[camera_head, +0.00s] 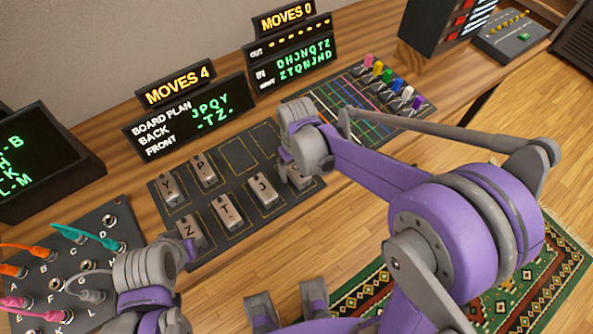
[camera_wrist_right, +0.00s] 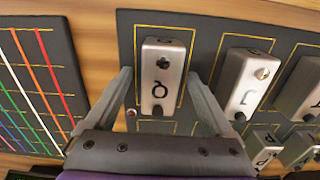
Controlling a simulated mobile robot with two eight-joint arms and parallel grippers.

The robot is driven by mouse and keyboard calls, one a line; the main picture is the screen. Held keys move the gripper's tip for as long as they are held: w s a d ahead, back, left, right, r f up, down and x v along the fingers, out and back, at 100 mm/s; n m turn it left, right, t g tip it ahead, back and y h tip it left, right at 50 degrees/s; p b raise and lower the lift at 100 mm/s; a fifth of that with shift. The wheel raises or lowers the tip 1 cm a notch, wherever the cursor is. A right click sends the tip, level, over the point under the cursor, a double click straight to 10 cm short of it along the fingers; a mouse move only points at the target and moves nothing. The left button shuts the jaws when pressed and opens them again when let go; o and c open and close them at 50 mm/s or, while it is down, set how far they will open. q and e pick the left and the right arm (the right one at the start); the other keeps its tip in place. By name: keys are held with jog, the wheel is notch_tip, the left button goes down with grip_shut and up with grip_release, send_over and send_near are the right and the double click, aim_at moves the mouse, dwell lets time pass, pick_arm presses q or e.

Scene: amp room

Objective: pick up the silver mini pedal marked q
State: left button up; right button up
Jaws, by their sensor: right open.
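The silver mini pedal marked Q (camera_wrist_right: 163,75) stands on the dark pedal board, inside a yellow outline. In the right wrist view it lies between the two open fingers of my right gripper (camera_wrist_right: 160,80), with a visible gap on each side. In the head view the Q pedal (camera_head: 301,178) is mostly hidden behind my right gripper (camera_head: 300,150), and its letter is hard to read. My left arm's wrist end (camera_head: 148,275) is at the lower left of the head view; its fingers cannot be made out.
Beside Q stands the J pedal (camera_head: 263,190), then T (camera_head: 227,212) and Z (camera_head: 189,232). P (camera_head: 203,169) and Y (camera_head: 169,188) stand in the back row. Empty outlined slots lie behind J and Q. A striped grid panel (camera_head: 345,100) with colored plugs is to the right.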

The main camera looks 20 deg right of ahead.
grip_shut()
dwell(0.4)
